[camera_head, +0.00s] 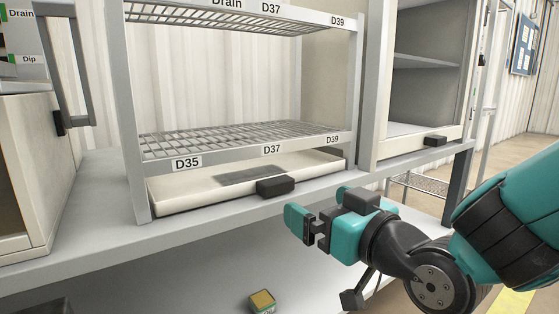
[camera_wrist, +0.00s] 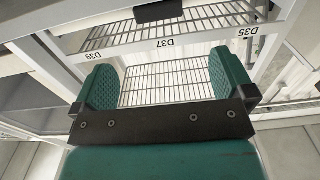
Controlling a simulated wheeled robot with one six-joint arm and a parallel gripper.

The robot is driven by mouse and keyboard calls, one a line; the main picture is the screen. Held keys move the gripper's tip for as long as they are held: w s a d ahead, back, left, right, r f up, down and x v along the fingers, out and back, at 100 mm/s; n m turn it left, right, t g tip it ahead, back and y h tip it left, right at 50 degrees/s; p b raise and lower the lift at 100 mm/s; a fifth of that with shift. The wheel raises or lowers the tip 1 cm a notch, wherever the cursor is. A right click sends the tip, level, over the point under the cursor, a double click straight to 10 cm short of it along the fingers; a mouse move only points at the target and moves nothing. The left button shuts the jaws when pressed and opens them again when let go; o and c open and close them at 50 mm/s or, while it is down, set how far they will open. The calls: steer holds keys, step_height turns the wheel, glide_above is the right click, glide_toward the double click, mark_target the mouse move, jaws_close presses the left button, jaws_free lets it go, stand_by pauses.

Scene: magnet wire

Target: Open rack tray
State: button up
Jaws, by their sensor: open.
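The rack tray (camera_head: 215,195) is a shallow cream tray on the bench under the rack's lower wire shelf, with a black handle (camera_head: 275,186) on its front. The tray's front lies about level with the rack posts. My gripper (camera_head: 318,210) is open and empty, in front of the tray and to the right of the handle in the head view. In the wrist view my gripper (camera_wrist: 165,80) shows two teal fingers spread apart. The handle (camera_wrist: 158,11) shows at the top edge there, beyond the fingertips and apart from them, with part of the tray (camera_wrist: 85,12) beside it.
The rack (camera_head: 130,110) has wire shelves labelled D35, D37 and D39. An open grey cabinet (camera_head: 425,85) stands to the right on the bench (camera_head: 85,225). A cream box (camera_head: 35,150) stands at left. A small yellow-topped block (camera_head: 262,301) lies lower down.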

mark_target(280, 184)
steer(key=p+x, duration=0.5)
steer(key=x, duration=0.6)
steer(key=shift+a+f, duration=0.1)
steer(key=shift+w+a, duration=0.2)
steer(key=shift+w, duration=0.15)
steer(key=shift+c, duration=0.5)
